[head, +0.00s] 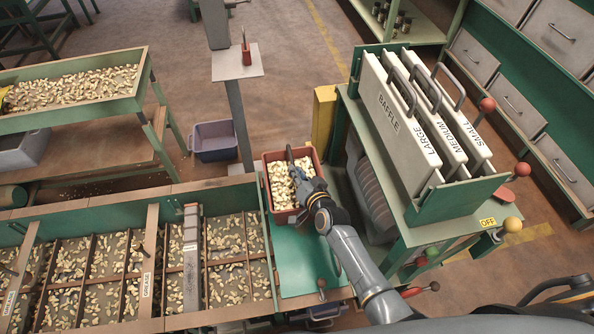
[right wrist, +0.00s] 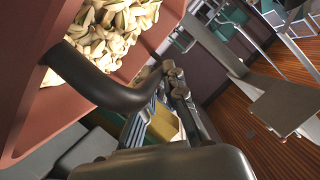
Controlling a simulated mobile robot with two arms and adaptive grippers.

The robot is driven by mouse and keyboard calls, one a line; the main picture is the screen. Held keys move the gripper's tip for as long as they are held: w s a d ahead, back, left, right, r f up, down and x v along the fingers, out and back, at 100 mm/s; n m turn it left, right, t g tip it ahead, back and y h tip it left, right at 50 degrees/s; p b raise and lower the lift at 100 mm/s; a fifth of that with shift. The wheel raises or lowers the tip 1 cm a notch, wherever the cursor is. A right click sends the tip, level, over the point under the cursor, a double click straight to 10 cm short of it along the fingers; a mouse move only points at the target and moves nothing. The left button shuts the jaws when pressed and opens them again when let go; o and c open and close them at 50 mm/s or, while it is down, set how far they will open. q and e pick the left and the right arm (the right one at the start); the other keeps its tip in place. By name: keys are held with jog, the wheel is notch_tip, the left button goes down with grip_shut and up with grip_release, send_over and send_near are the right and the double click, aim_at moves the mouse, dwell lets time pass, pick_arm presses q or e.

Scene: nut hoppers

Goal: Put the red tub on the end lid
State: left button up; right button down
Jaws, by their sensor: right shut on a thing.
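The red tub (head: 282,217) is full of pale nuts and sits over the far part of the green end lid (head: 308,262) in the head view. I cannot tell whether it touches the lid. My right gripper (head: 293,163) reaches over the tub and is shut on it. In the right wrist view the tub's reddish wall (right wrist: 25,115) fills the upper left, with a dark finger across it and nuts behind. The near part of the lid is bare. My left gripper is not in view.
Open nut compartments (head: 225,245) lie left of the lid. A green stand with baffle plates (head: 385,105) and ball-topped levers rises on the right. A grey post (head: 240,120) stands behind, with a blue-grey bin (head: 214,142) on the floor. Another nut tray (head: 75,90) is far left.

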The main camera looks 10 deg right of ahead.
jog(key=shift+r, duration=0.4)
jog(key=c, duration=1.7)
grip_release()
jog(key=shift+s+f, duration=0.1)
jog(key=shift+f, duration=0.35)
jog(key=shift+o, duration=1.4)
jog(key=shift+s+r, duration=0.1)
jog(key=shift+r, duration=0.1)
jog(key=p+v, duration=0.2)
jog(key=v, duration=1)
jog(key=shift+a, duration=0.1)
